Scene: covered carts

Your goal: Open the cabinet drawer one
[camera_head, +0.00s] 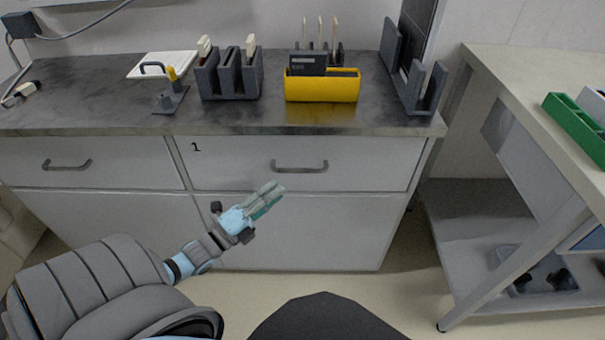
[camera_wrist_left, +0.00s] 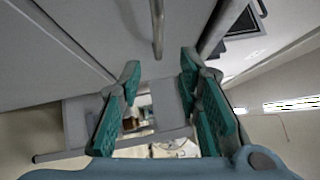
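Drawer one (camera_head: 240,165) is the grey cabinet front marked "1", and it is shut flush under the dark counter. Its bar handle (camera_head: 300,167) is at the middle of the front. My left gripper (camera_head: 274,193) is below and slightly left of this handle, in front of the cabinet. In the left wrist view, the left gripper's green-padded fingers (camera_wrist_left: 160,70) are spread apart with nothing between them. A metal handle bar (camera_wrist_left: 157,28) shows just beyond the fingertips, apart from them. My right gripper is not in view.
A second drawer with a handle (camera_head: 67,165) is at the left. The counter (camera_head: 130,115) holds grey racks (camera_head: 229,80), a yellow bin (camera_head: 322,86) and a white board (camera_head: 163,64). A side table (camera_head: 530,75) with a green tray stands at the right.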

